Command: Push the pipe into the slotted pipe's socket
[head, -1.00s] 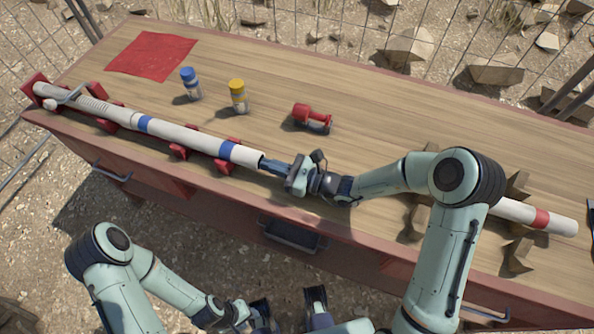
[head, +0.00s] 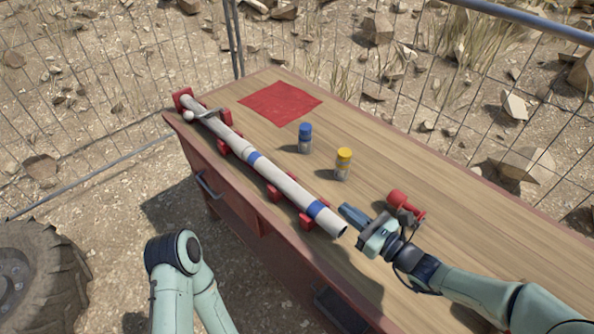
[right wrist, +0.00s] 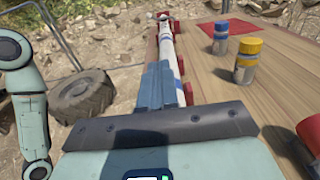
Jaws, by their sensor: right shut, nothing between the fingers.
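The white pipe (head: 290,187) with blue bands lies in red cradles along the table's left edge, its open end toward me. Beyond it, in line, lies the slotted pipe (head: 214,122); how deep the joint sits is too small to tell. The pipes also show in the right wrist view (right wrist: 168,52), partly hidden by my fingers. My right gripper (head: 345,211) is shut and empty, its fingertips just right of the pipe's open end. In the right wrist view its blue fingers (right wrist: 158,82) point along the pipe. My left arm shows, but its gripper is out of view.
A blue-capped bottle (head: 305,138), a yellow-capped bottle (head: 343,163) and a red tool (head: 405,206) stand or lie right of the pipe. A red cloth (head: 279,103) lies at the far end. A wire fence runs behind. The table's right part is clear.

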